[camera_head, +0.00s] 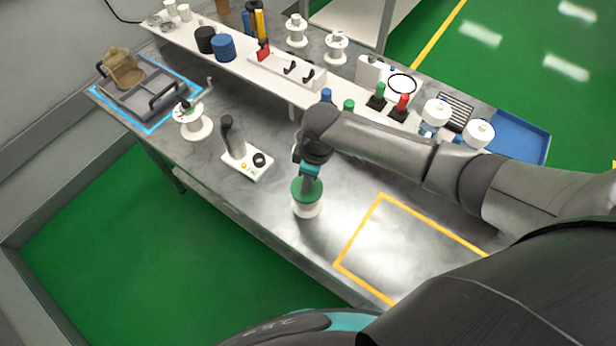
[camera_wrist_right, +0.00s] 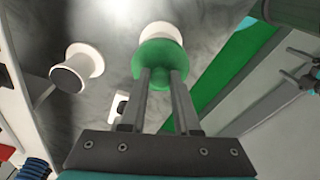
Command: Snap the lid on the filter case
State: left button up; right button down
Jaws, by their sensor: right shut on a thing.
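The green lid (camera_head: 303,191) is a round disc with a knob, held by my right gripper (camera_head: 309,172). In the right wrist view, the two fingers of the gripper (camera_wrist_right: 163,88) are shut on the knob of the lid (camera_wrist_right: 160,56). The white filter case (camera_head: 308,210) stands on the table directly below the lid. Its white rim (camera_wrist_right: 158,30) shows past the lid's far edge in the wrist view. Whether the lid is fully seated on the case or slightly above it, I cannot tell. My left gripper is not in view.
A yellow-outlined area (camera_head: 385,196) on the table, right of the case, is empty. A white device with a black handle (camera_head: 244,165) and a white spool (camera_head: 190,122) stand to the left. A raised shelf (camera_head: 228,66) with several items runs behind.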

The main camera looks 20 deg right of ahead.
jog(key=shift+f+b, duration=0.3)
jog(key=shift+f, duration=0.2)
jog(key=c, duration=0.6)
grip_release()
jog(key=shift+o, duration=0.2)
notch_tip(320, 180, up, 15)
jog(key=s+d+p, duration=0.1)
jog(key=shift+d, duration=0.3)
